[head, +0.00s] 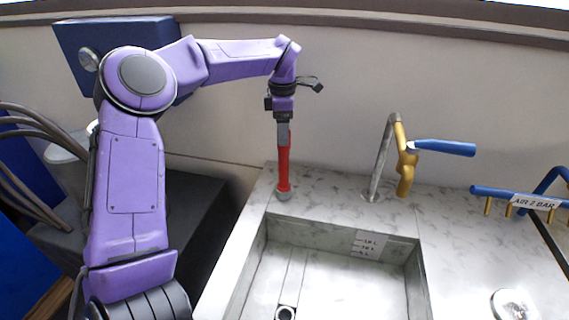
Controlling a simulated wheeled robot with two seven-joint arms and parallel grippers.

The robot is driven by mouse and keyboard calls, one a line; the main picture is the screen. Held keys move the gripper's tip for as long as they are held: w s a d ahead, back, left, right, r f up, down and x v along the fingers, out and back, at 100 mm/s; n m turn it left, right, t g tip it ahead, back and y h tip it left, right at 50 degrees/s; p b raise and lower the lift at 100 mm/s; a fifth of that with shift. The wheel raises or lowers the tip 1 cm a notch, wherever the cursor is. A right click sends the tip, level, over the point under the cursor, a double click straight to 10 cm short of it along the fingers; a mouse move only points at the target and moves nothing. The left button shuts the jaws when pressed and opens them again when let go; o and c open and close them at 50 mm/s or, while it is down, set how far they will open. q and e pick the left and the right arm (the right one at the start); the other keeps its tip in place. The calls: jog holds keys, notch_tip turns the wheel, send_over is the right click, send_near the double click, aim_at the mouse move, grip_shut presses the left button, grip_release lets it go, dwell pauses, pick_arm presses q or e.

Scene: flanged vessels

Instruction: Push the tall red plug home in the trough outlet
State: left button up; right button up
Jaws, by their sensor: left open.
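The tall red plug (284,165) stands upright at the back left corner of the trough's rim, its foot on a small grey round seat (284,195). My left gripper (283,140) points down at the plug's top and is open. Its fingers overlap the plug's upper end, so I cannot tell whether they touch it. The trough (330,280) is a pale, marbled basin. The trough outlet (286,313) is a dark-rimmed round hole in the floor at the bottom edge of the view, with no plug in it. My right gripper is not in view.
A brass tap (403,165) with a blue lever (445,148) and grey spout stands behind the trough. A blue pipe (500,193) with an air label is at the right. A round white-topped fitting (513,305) sits on the right counter. The trough's interior looks clear.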

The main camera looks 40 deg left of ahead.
aim_at(284, 165)
pick_arm(q)
notch_tip(284, 165, down, 4)
jog(key=shift+r, duration=0.2)
grip_shut()
